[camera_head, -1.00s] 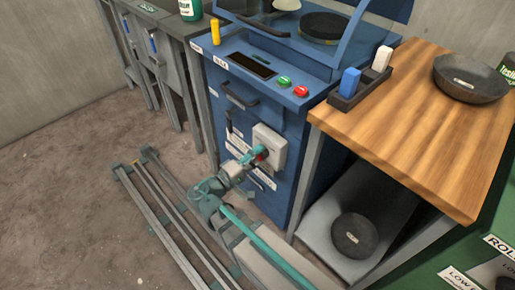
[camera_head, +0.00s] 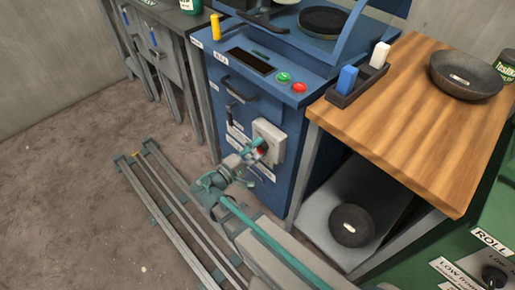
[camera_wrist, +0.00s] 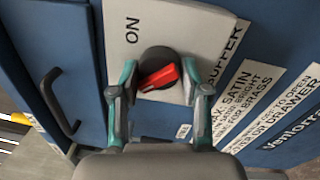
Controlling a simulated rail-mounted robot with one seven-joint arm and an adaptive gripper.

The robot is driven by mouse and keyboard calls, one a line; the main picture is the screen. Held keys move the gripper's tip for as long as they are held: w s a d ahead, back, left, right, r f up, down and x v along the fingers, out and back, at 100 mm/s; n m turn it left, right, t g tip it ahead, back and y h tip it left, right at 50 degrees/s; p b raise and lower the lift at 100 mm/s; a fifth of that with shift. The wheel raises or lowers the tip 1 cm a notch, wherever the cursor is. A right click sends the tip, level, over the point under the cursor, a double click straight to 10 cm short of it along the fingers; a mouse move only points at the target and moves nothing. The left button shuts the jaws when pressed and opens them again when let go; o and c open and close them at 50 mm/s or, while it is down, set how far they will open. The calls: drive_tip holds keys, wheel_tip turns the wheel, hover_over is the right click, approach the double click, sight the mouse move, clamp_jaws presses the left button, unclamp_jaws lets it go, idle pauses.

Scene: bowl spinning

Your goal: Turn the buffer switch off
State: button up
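The buffer switch is a red handle (camera_wrist: 160,78) on a round black knob, on a pale box (camera_head: 275,135) on the front of the blue machine. In the wrist view the handle lies nearly sideways, tilted up to the right. The word ON is printed above the knob, and a BUFFER label is partly hidden at its right. My gripper (camera_wrist: 164,85) is open, its teal and grey fingers on either side of the knob. I see gaps between the fingers and the handle. In the head view my gripper (camera_head: 255,152) is at the box and partly hides the knob.
The blue machine's panel has green (camera_head: 283,77) and red (camera_head: 299,88) buttons above. A black drawer handle (camera_wrist: 58,100) is left of the switch. A wooden table (camera_head: 420,120) with a dark bowl (camera_head: 466,74) stands right. Floor rails (camera_head: 175,215) lie at left.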

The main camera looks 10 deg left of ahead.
drive_tip(key=o, duration=0.3)
drive_tip(key=shift+o, duration=0.2)
drive_tip(key=r+v, duration=0.1)
drive_tip(key=v, duration=1.1)
drive_tip(key=shift+f, duration=0.5)
drive_tip(key=shift+f, duration=0.1)
